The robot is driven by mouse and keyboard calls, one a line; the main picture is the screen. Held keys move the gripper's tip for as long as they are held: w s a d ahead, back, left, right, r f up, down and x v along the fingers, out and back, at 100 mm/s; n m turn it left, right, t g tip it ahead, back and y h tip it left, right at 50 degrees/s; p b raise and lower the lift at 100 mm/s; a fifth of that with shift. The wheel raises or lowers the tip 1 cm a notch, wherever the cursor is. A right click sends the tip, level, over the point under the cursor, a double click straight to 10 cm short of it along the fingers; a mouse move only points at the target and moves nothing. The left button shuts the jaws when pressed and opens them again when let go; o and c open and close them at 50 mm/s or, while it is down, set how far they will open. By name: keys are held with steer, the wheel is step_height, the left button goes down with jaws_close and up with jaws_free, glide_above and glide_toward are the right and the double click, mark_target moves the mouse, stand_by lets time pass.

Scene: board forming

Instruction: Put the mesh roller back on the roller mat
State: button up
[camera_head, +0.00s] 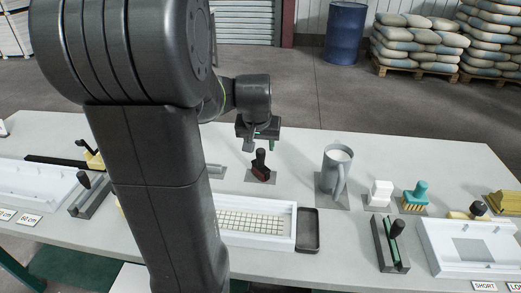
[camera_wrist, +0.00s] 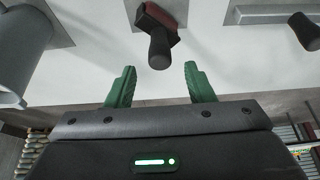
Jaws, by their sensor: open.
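My gripper (camera_wrist: 160,85) is open and empty, its two green fingers apart. In the head view it hangs (camera_head: 262,134) just beyond and above a dark red block with a black handle (camera_head: 261,172). In the wrist view that block (camera_wrist: 150,20) lies on a grey mat, its handle pointing towards the gap between my fingers, not gripped. A grey piece (camera_head: 216,170) shows beside my arm, mostly hidden. A black handle (camera_wrist: 305,30) shows at the wrist view's right edge. I cannot tell for sure which is the mesh roller or its mat.
A grey jug (camera_head: 335,172) stands right of the block. A white form with a grid of mesh (camera_head: 295,228) and a black tray (camera_head: 308,232) lie nearer. A trough with a black-handled tool (camera_head: 380,250), a white form (camera_head: 430,255) and a teal brush (camera_head: 416,193) lie right.

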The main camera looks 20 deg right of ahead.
mark_target(260, 151)
steer(key=v, duration=0.7)
steer(key=shift+r, duration=0.2)
steer(key=x, duration=1.2)
steer(key=shift+f, duration=0.3)
step_height(260, 151, up, 2)
steer(key=shift+r, duration=0.65)
steer(key=shift+s, duration=0.1)
